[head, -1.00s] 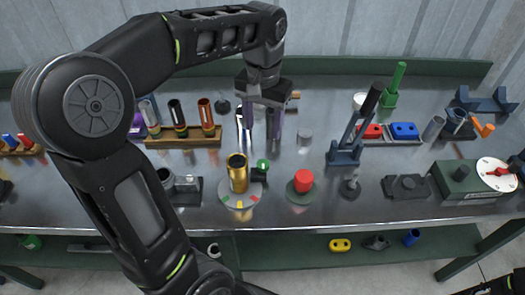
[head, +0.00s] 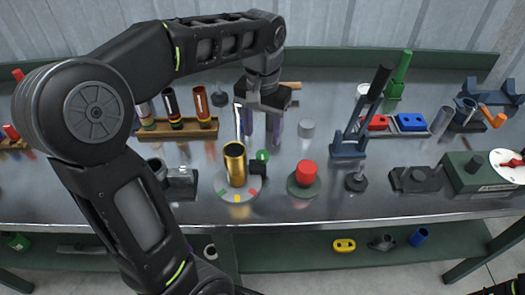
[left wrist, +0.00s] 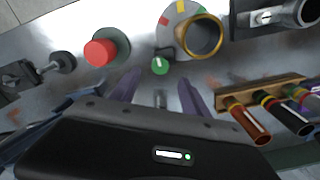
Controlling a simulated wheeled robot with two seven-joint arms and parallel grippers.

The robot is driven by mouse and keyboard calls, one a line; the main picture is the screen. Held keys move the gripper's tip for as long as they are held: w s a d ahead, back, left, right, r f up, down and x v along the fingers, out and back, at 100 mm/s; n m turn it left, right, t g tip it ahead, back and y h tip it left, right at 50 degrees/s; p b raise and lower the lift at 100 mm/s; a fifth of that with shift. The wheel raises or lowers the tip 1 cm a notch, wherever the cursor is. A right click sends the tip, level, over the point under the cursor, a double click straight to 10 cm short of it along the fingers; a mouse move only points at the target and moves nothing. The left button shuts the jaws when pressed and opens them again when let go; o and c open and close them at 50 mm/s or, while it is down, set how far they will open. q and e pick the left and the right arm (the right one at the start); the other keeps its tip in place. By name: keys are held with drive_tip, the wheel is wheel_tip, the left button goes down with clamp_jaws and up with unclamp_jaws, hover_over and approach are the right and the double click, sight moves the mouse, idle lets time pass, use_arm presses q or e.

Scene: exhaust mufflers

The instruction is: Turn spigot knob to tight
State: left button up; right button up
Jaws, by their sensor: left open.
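A brass cylinder (head: 235,165) stands upright on a pale round disc (head: 240,197) with red, yellow and green marks. A small green knob (head: 262,156) on a dark fitting sits at its right; I take this as the spigot knob. My left gripper (head: 261,138) points down just behind it, fingers apart and empty. In the left wrist view the green knob (left wrist: 159,66) lies just beyond the gap between the purplish fingers (left wrist: 158,88), and the brass cylinder (left wrist: 203,37) is right of it. I cannot tell whether a finger touches the knob.
A red knob (head: 307,172) on a dark green base stands to the right. A wooden rack (head: 180,130) with tubes is behind left, and a blue stand (head: 348,148) with a black handle behind right. A green box (head: 470,175) with a white dial is far right.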

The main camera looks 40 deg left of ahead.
sight(263, 154)
use_arm(q)
wheel_tip(263, 154, down, 8)
drive_tip(key=shift+r, duration=0.2)
drive_tip(key=shift+c, duration=0.2)
clamp_jaws()
idle(0.5)
